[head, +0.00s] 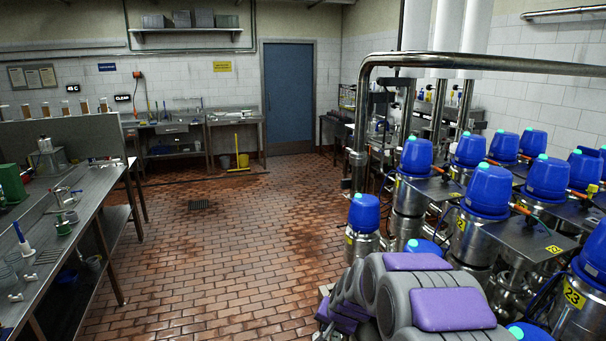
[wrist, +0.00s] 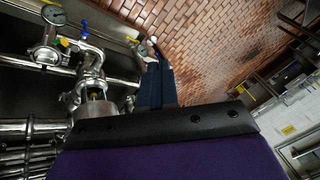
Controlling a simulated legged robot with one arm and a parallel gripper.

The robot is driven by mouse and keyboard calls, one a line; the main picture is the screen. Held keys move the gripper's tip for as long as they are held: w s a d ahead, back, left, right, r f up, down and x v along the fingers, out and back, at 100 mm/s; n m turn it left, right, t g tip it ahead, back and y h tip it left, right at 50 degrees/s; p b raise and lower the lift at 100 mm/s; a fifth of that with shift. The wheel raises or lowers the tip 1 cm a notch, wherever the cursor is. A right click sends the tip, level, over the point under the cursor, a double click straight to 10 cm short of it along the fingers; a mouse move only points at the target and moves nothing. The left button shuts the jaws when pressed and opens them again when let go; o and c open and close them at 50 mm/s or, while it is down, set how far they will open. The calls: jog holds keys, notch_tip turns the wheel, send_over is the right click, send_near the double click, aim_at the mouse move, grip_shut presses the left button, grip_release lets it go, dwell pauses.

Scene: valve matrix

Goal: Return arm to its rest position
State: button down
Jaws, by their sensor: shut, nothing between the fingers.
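My arm, grey with purple pads, shows at the lower right of the head view, close beside the blue-capped valves (head: 488,190). My gripper (wrist: 158,80) shows in the wrist view as a dark jaw beyond a black edge and a purple housing. It is shut and empty. I cannot make out the fingertips clearly in the head view. The wrist picture is tilted, with steel pipes and a pressure gauge (wrist: 53,14) to the left of the jaw. The gap between the jaw and the pipework is hard to judge.
A thick steel pipe (head: 480,60) arches above the valves on the right. A steel workbench (head: 85,205) stands on the left. The brick-tiled floor (head: 215,250) between them is open as far as the blue door (head: 289,97).

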jog(key=s+d+r+n+g, duration=0.1)
jog(key=s+d+r+g, duration=0.1)
jog(key=s, duration=1.2)
jog(key=s+d+r+n+g+h+b, duration=0.1)
jog(key=s+d+r+n+g, duration=0.1)
jog(key=s, duration=1.3)
jog(key=s+d+r+n+g+h+b, duration=0.1)
jog(key=s+d+r+g, duration=0.2)
jog(key=s, duration=1.2)
notch_tip(320, 180, up, 2)
jog(key=shift+d+r+n, duration=0.1)
jog(key=shift+d+n, duration=0.15)
jog(key=shift+n, duration=0.05)
